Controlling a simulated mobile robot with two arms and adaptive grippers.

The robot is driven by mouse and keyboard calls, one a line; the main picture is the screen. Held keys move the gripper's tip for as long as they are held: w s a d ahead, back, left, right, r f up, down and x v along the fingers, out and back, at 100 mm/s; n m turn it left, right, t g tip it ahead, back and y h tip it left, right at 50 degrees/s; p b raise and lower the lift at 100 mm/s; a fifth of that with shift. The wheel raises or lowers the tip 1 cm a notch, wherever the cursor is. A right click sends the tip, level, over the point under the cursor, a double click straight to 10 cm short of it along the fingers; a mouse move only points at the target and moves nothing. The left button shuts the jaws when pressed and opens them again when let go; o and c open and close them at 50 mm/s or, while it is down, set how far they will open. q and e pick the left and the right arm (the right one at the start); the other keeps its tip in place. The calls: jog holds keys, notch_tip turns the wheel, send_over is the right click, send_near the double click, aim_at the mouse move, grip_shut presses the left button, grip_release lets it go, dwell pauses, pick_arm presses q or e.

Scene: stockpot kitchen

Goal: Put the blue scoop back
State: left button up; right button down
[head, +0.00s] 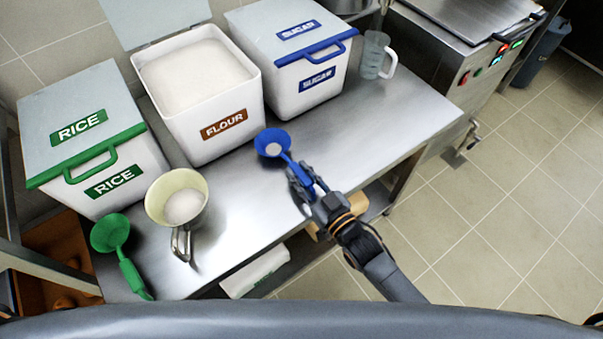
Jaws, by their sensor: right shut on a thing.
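The blue scoop (271,141) has a little white powder in its bowl. My right gripper (304,184) is shut on the scoop's handle, over the steel table in front of the sugar bin. I cannot tell whether the scoop touches the table. The white sugar bin (310,92) with a blue handle stands at the back, its lid closed. The flour bin (215,140) stands open to its left, full of white powder. The rice bin (135,160) with a green handle is closed at the far left. My left gripper is not in view.
A cream bowl-like vessel with a metal handle (160,205) holds white powder on the table (235,215). A green scoop (111,232) lies at the front left. A clear measuring jug (372,57) stands right of the sugar bin. The table's right part is clear.

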jog(key=shift+f, duration=0.2)
jog(key=c, duration=1.2)
grip_release()
jog(key=shift+o, duration=0.2)
jog(key=shift+r, duration=0.1)
jog(key=shift+s+d+r, duration=0.1)
jog(key=v, duration=1.1)
jog(key=shift+s+d+b, duration=0.2)
jog(key=shift+s+b, duration=0.15)
jog(key=shift+b, duration=0.1)
